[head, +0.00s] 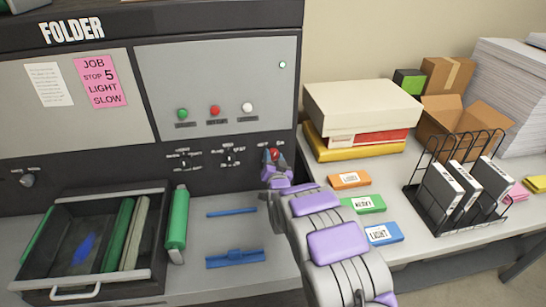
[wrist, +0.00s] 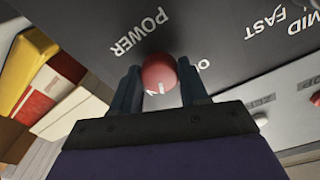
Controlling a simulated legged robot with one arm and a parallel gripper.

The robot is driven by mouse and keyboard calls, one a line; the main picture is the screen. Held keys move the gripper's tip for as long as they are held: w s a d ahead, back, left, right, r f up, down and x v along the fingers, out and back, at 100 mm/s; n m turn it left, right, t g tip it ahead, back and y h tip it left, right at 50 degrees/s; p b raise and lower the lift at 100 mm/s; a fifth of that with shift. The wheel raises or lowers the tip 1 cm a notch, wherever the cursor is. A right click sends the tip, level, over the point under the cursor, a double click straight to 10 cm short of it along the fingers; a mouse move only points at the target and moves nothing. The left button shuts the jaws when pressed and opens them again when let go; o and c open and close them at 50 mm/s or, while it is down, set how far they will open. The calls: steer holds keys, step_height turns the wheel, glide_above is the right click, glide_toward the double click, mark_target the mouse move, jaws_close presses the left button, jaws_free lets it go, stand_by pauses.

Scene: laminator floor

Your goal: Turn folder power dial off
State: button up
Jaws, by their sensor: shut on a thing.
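The red power dial (head: 275,154) is on the dark lower panel of the folder machine (head: 60,118), near its right end. It also shows in the wrist view as a round red knob (wrist: 159,73) beside the printed word POWER, with a partly hidden "O" label to its right. A white mark shows on the knob's lower face. My gripper (head: 274,168) reaches the dial from the front right. In the wrist view its two dark fingers (wrist: 160,84) stand on either side of the knob, shut on it.
Left of the dial are two other black knobs (head: 229,155) and a black tray (head: 155,235) with rollers. Blue parts (head: 235,258) lie on the ledge. To the right, labelled boxes (head: 364,204), a wire rack (head: 440,215), stacked boxes (head: 360,108) and paper (head: 510,80) occupy the table.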

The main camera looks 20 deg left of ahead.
steer(key=n, duration=0.4)
steer(key=shift+f, duration=0.1)
steer(key=n, duration=0.3)
steer(key=shift+n, duration=0.3)
steer(key=n+b, duration=0.1)
steer(key=n, duration=0.4)
steer(key=shift+f+y+b, duration=0.15)
steer(key=shift+y+b, duration=0.2)
steer(key=shift+y, duration=0.05)
steer(key=shift+n+b, duration=0.4)
steer(key=shift+n, duration=0.6)
steer(key=shift+a, duration=0.1)
steer(key=o, duration=1.1)
steer(key=shift+a, duration=0.15)
steer(key=shift+c, duration=0.2)
steer(key=shift+d, duration=0.25)
